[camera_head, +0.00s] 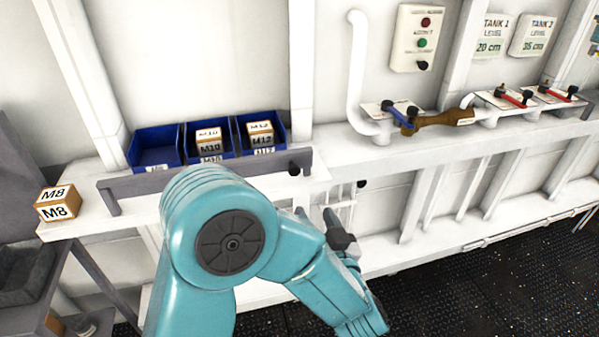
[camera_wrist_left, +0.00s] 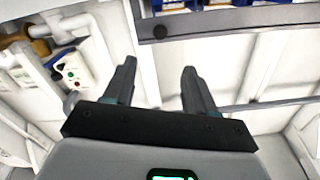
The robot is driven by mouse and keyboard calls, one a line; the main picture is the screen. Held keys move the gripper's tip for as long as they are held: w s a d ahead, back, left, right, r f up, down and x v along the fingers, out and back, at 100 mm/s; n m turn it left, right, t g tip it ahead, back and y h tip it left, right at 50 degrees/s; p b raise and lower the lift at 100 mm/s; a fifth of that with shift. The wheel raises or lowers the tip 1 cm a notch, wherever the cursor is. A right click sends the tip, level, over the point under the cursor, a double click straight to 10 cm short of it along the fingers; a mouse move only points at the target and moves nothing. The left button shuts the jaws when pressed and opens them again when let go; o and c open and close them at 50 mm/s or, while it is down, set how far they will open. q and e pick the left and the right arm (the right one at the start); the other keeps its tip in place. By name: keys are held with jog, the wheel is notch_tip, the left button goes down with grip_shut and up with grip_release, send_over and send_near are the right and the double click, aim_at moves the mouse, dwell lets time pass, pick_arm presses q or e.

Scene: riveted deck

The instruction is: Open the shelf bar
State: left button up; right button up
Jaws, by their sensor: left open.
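The shelf bar (camera_head: 215,176) is a long grey rail running across the front of the blue bins on the white shelf. A black knob (camera_head: 294,168) sits at its right end. In the wrist view the bar (camera_wrist_left: 240,20) crosses the top right, with its knob (camera_wrist_left: 159,32) at the near end. My left gripper (camera_head: 315,214) is below and slightly right of the knob, partly hidden by my teal arm. In the wrist view its two fingers (camera_wrist_left: 158,66) are apart with nothing between them, and the knob shows beyond the gap. My right gripper is not in view.
Blue bins (camera_head: 156,147) stand behind the bar, two holding labelled boxes. An M8 box (camera_head: 57,204) sits at the shelf's left end. Pipes and a brown valve (camera_head: 440,119) are at right. The floor at right is clear.

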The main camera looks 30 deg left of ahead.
aim_at(295, 172)
pick_arm(q)
jog(key=p+x, duration=0.3)
jog(key=x, duration=1)
jog(key=shift+s, duration=0.1)
jog(key=shift+w+a+f, duration=0.1)
jog(key=shift+w+a, duration=0.3)
jog(key=shift+w, duration=0.1)
grip_shut()
